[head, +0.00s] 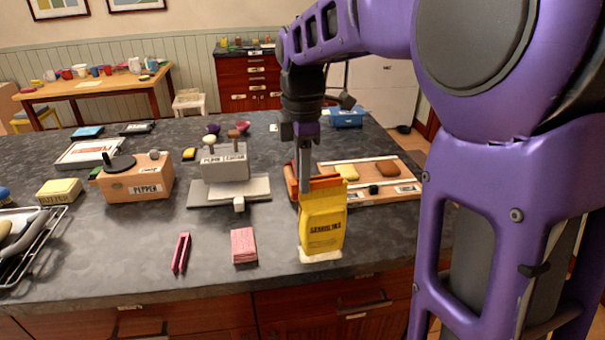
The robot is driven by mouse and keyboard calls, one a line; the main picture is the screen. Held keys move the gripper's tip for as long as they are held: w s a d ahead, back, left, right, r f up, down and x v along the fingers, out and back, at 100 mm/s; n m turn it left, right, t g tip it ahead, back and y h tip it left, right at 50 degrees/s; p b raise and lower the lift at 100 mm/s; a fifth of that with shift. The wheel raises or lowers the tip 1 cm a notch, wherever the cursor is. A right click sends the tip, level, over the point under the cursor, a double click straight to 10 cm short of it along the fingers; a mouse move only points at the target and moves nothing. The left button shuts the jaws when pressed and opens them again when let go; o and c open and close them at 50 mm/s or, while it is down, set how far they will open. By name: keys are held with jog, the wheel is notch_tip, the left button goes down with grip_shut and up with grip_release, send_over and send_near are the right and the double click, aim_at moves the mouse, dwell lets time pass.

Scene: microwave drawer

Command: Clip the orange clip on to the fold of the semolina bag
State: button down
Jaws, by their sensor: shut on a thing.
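The yellow semolina bag (323,226) stands upright near the front edge of the dark counter, on a small pale base. The orange clip (326,183) lies across the top of the bag, at its fold. My gripper (305,186) points straight down at the left part of the bag's top and is shut on the orange clip. I cannot tell whether the clip's jaws grip the fold or only rest against it. The far finger is hidden behind the near one.
A board (400,187) with yellow and brown pieces lies behind the bag. A pink block (243,246) and a dark pink clip (181,253) lie to the left. A grey stand (225,164), a pepper box (137,182) and a wire rack (30,243) stand farther left.

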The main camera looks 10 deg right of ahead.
jog(key=shift+f+b, duration=0.3)
jog(key=shift+f, duration=0.7)
dwell(0.7)
jog(key=shift+c, duration=0.7)
grip_release()
jog(key=shift+r, duration=0.1)
jog(key=shift+r+p, duration=2.1)
jog(key=shift+r, duration=1.85)
